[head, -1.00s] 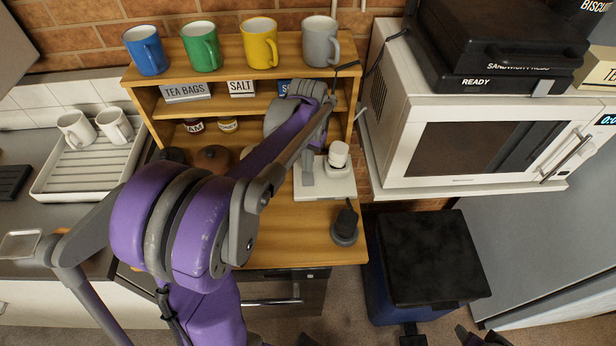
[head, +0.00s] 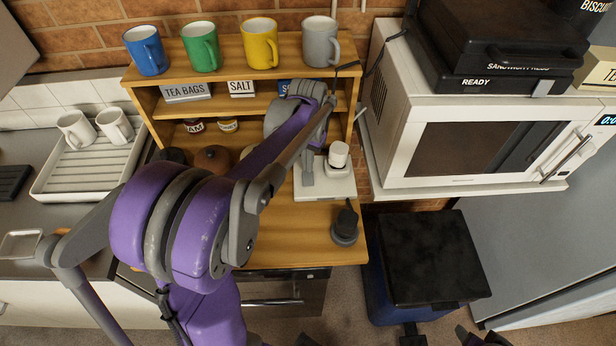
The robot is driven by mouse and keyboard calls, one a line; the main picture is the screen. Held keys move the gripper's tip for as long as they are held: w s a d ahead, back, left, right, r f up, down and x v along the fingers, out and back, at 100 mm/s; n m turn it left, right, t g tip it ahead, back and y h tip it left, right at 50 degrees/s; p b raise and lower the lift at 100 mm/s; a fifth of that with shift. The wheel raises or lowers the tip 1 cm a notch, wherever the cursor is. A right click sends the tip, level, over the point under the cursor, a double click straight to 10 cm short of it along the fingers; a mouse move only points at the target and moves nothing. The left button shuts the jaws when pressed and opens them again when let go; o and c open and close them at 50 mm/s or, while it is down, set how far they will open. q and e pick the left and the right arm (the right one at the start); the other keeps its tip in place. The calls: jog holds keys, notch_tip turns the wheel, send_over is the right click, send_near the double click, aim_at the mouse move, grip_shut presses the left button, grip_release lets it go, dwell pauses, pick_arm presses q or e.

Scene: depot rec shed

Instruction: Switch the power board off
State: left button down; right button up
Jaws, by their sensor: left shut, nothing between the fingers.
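The white power board (head: 340,186) lies on the wooden worktop under the shelf, with a white plug (head: 338,155) standing in its right part. My left gripper (head: 307,180) comes down from above onto the left part of the board, its grey fingers shut and holding nothing. The fingertips look to be at or just above the board's face; I cannot tell if they touch. The gripper and arm hide the board's left part, and I cannot see the switch or its position. A dark fragment at the lower right edge (head: 480,338) may be part of my right arm; its fingers do not show.
A shelf holds blue, green, yellow and grey (head: 320,41) mugs above the board. A black round-based object (head: 345,227) stands in front of it. A white microwave (head: 480,130) is to the right, a black-lidded bin (head: 425,258) below. A dish rack (head: 85,165) is left.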

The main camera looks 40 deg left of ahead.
aim_at(307, 174)
pick_arm(q)
jog(key=shift+f+b, duration=0.55)
jog(key=shift+f, duration=0.4)
pick_arm(e)
jog(key=shift+s+f, duration=0.25)
jog(key=shift+f, duration=0.5)
pick_arm(q)
jog(key=shift+r, duration=0.1)
jog(key=shift+r+p, duration=1.8)
jog(key=shift+r, duration=1.7)
jog(key=shift+f, duration=0.1)
pick_arm(e)
jog(key=r, duration=0.1)
jog(key=w+r, duration=0.1)
jog(key=r, duration=0.1)
jog(key=w+r, duration=0.1)
jog(key=r, duration=0.1)
jog(key=shift+s, duration=0.1)
pick_arm(q)
jog(key=shift+s, duration=0.1)
pick_arm(e)
jog(key=shift+f, duration=0.1)
